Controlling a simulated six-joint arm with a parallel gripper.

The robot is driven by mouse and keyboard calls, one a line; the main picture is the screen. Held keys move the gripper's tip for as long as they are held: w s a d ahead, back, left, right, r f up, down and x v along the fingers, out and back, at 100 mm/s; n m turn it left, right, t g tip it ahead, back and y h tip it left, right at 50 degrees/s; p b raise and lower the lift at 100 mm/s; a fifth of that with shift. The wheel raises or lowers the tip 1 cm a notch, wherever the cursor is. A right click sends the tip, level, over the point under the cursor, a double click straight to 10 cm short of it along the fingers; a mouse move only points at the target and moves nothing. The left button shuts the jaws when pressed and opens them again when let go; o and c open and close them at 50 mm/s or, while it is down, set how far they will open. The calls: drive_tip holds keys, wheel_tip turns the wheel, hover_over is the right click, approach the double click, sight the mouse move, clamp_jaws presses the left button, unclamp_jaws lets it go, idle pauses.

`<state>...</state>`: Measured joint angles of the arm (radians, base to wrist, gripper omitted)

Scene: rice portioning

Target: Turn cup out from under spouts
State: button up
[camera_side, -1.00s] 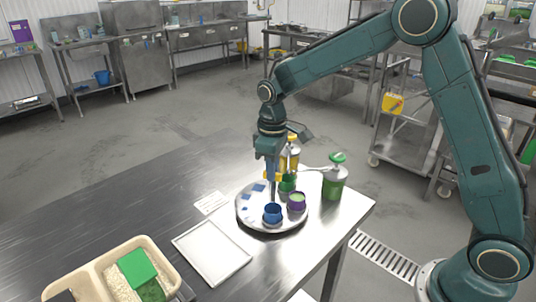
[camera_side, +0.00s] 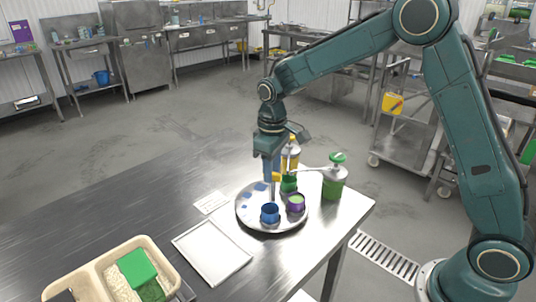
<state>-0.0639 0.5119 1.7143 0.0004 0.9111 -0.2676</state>
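A round metal turntable (camera_side: 250,222) stands on the table and carries a blue cup (camera_side: 269,214) at its front, a purple cup (camera_side: 295,204) with green contents to the right, and a green cup (camera_side: 288,184) farther back. A yellow dispenser (camera_side: 291,156) and a green dispenser (camera_side: 334,184) stand behind and to the right, the green one's spout reaching left above the back of the turntable. My gripper (camera_side: 273,195) points down over the turntable, just behind the blue cup. Its fingers look narrow and close together; whether they touch a cup is unclear.
A flat light tray (camera_side: 212,253) lies left of the turntable, with a small white card (camera_side: 211,202) behind it. A beige bin (camera_side: 98,279) with rice and green items sits at the front left. The table's left middle is clear; its right edge is close to the green dispenser.

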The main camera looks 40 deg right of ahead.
drive_tip(key=shift+r, duration=0.1)
idle(0.3)
wheel_tip(320, 180, up, 14)
drive_tip(key=shift+f, duration=0.2)
idle(0.5)
drive_tip(key=shift+s, duration=0.15)
drive_tip(key=s+d+r+m+t, duration=0.1)
drive_tip(key=s+r, duration=0.2)
drive_tip(key=s, duration=0.4)
drive_tip(key=s+d+r+m+t, duration=0.1)
drive_tip(key=s+r+t, duration=0.15)
drive_tip(key=s, duration=0.55)
drive_tip(key=s+f+m+t, duration=0.1)
drive_tip(key=s+f, duration=0.1)
drive_tip(key=s, duration=0.5)
drive_tip(key=s+d+f+t, duration=0.1)
drive_tip(key=s+f, duration=0.1)
drive_tip(key=s, duration=0.5)
drive_tip(key=shift+f+m, duration=0.3)
drive_tip(key=shift+m, duration=0.1)
